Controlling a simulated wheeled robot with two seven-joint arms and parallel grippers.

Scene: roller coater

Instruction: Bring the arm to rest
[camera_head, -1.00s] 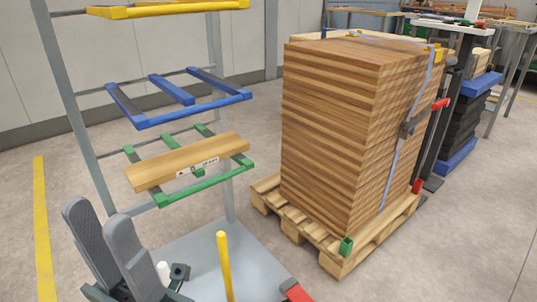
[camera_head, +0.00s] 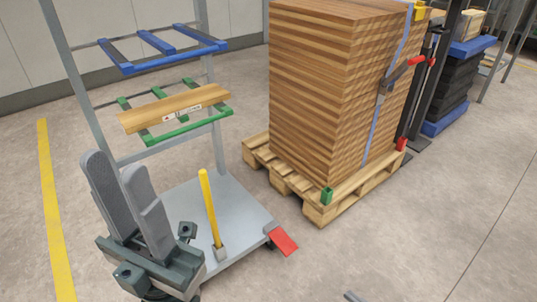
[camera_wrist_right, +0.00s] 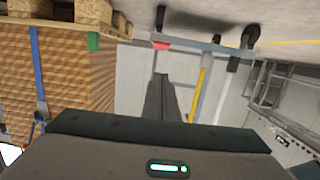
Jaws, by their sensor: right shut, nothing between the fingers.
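My left gripper (camera_head: 115,163) shows at the lower left of the head view, its two grey fingers pointing up with a gap between the tips and nothing in them. It is in front of the left part of the rack cart. My right gripper (camera_wrist_right: 161,77) shows in the right wrist view with its grey fingers together and nothing between them. In the head view only a small grey piece at the bottom edge may belong to it; the rest of that arm is out of view.
The rack cart (camera_head: 243,218) has blue and green shelf frames, a board (camera_head: 165,110) on the green one, a yellow post (camera_head: 209,205) and a red pedal (camera_head: 284,242). A strapped wood stack (camera_head: 310,95) stands on a pallet (camera_head: 318,212). The floor at lower right is clear.

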